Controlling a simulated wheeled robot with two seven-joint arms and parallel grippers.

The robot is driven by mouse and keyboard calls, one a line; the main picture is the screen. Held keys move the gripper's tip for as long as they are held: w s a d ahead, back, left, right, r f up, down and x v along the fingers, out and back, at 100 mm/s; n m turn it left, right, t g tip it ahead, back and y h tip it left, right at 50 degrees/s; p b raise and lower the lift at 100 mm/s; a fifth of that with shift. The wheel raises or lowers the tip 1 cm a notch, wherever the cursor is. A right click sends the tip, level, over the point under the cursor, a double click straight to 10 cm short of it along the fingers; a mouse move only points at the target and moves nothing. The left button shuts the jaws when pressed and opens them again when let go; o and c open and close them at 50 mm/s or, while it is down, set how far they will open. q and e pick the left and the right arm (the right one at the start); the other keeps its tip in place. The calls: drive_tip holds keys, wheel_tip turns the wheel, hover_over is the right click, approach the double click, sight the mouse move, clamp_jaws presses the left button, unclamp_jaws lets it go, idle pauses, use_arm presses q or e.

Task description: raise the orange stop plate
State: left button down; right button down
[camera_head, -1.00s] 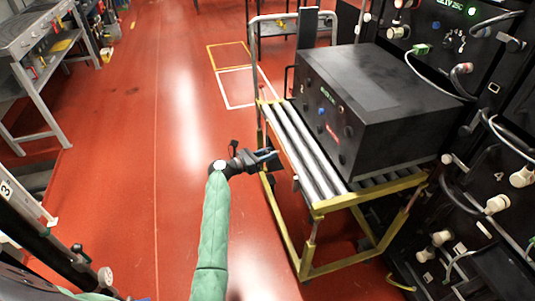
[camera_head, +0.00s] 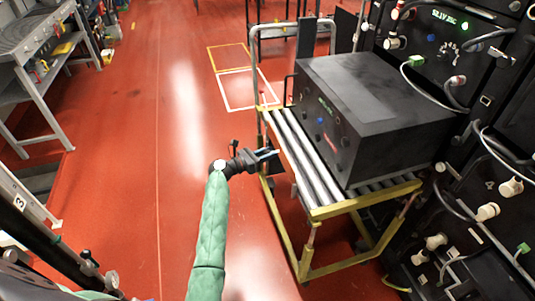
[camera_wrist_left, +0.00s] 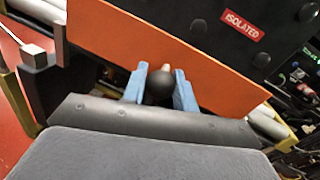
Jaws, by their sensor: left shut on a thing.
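The orange stop plate (camera_wrist_left: 150,45) runs across the left wrist view, in front of a black battery box with a red "ISOLATED" label (camera_wrist_left: 240,25). A round black knob (camera_wrist_left: 160,87) shows in front of the plate. My left gripper (camera_wrist_left: 160,90) is shut on this knob, with one blue fingertip on each side. In the head view my left gripper (camera_head: 268,155) reaches the left side of the roller cart (camera_head: 302,150). I cannot pick out the plate clearly there. My right gripper is not in view.
The black battery box (camera_head: 375,110) rests on the cart's rollers. A rack with cables and white connectors (camera_head: 450,150) stands close at the right. A workbench (camera_head: 35,70) is at the far left. The red floor (camera_head: 120,150) between them is clear.

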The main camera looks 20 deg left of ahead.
use_arm(q)
drive_tip(key=shift+w+r, duration=0.1)
drive_tip(key=shift+r, duration=0.25)
drive_tip(key=c, duration=1.1)
unclamp_jaws()
drive_tip(key=shift+f, duration=0.1)
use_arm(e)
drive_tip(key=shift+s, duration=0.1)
use_arm(q)
drive_tip(key=shift+a, duration=0.1)
drive_tip(key=shift+s+a, duration=0.15)
drive_tip(key=shift+s, duration=0.1)
drive_tip(key=shift+b+v, duration=0.5)
drive_tip(key=shift+v, duration=3.15)
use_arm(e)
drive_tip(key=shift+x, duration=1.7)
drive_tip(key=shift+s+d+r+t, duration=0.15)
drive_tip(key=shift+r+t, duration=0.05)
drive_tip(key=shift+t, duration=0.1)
